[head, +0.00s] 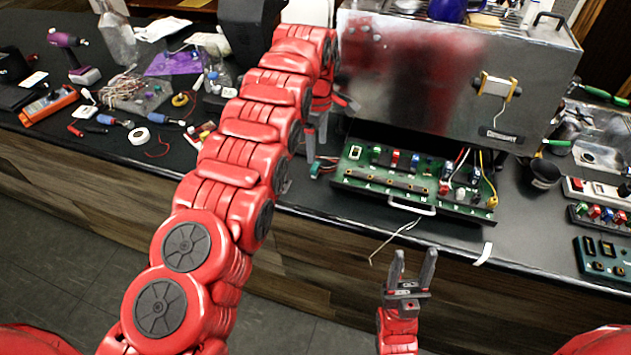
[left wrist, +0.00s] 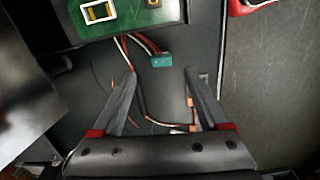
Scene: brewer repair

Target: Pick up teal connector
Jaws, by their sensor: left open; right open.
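The teal connector (left wrist: 161,61) shows in the left wrist view on the dark counter, at the end of several thin wires from the green circuit board (left wrist: 120,14). It also shows small in the head view (head: 315,170), left of the board's tray. My left gripper (left wrist: 162,95) is open and empty, with its fingers on either side of the wires, and the connector lies a little beyond and between the fingertips. In the head view my left gripper (head: 317,140) is partly hidden by its arm. My right gripper (head: 413,255) is open and empty in front of the counter.
The metal brewer body (head: 420,75) stands behind the drawer tray with a handle (head: 412,207). A loose wire (head: 392,240) hangs over the counter edge. Tools and parts crowd the left counter, including a tape roll (head: 139,136). Component trays (head: 605,260) sit at right.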

